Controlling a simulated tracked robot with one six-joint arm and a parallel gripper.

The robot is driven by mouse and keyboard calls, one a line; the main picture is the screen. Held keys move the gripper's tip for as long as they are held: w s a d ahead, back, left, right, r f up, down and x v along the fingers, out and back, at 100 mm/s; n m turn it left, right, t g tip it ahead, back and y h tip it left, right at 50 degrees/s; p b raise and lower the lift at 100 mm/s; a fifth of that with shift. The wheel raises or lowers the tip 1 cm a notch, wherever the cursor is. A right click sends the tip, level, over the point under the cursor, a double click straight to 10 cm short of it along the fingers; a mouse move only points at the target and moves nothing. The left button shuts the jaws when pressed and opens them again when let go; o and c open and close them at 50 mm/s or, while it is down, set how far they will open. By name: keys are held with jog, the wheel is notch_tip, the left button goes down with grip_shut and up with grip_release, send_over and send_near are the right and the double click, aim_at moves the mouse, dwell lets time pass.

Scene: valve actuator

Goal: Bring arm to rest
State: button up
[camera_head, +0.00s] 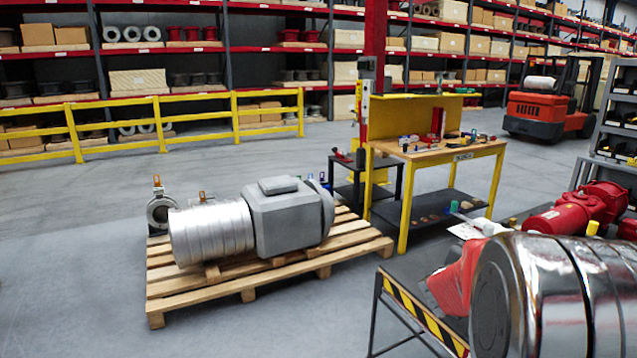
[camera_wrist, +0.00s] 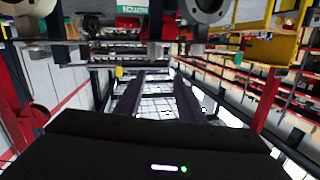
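My gripper (camera_wrist: 158,102) shows in the wrist view as two dark fingers standing apart, with bright ceiling panels seen in the gap between them. It is open and nothing is between the fingers. The black wrist housing (camera_wrist: 150,145) fills the lower part of that view and carries a small white light and a green light. The wrist picture appears upside down. My arm and gripper do not show in the head view. A large shiny metal actuator cylinder (camera_head: 510,300) stands at the lower right of the head view, with red parts beside it.
A wooden pallet (camera_head: 262,285) bears a grey actuator (camera_head: 285,218) and a small valve (camera_head: 160,211). Behind it stand a yellow workbench (camera_head: 440,155), an orange forklift (camera_head: 540,110), a yellow railing (camera_head: 160,120) and tall shelves. A hazard-striped stand edge (camera_head: 425,318) is near right. Floor at left is clear.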

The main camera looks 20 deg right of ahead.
jog(key=w+a+r+n+t+y, duration=0.1)
jog(key=w+a+n+t+y, duration=0.2)
jog(key=a, duration=0.5)
jog(key=w+a+r+n+t+y, duration=0.2)
jog(key=w+a+t+y, duration=0.15)
jog(key=a, duration=0.45)
jog(key=s+a+f+n+y, duration=0.15)
jog(key=a+n+y, duration=0.4)
jog(key=a, duration=0.95)
jog(key=s+a+f+n+g+y, duration=0.1)
jog(key=s+a+f+n+g, duration=0.1)
jog(key=s+a, duration=0.4)
jog(key=s+a+f+n+g+y, duration=0.2)
jog(key=s+a+f+g, duration=0.3)
jog(key=s, duration=1.2)
jog(key=a, duration=0.2)
jog(key=shift+s+a+y, duration=0.2)
jog(key=shift+a+y, duration=0.1)
jog(key=shift+f+n, duration=0.1)
jog(key=shift+n, duration=0.15)
jog(key=shift+c, duration=0.5)
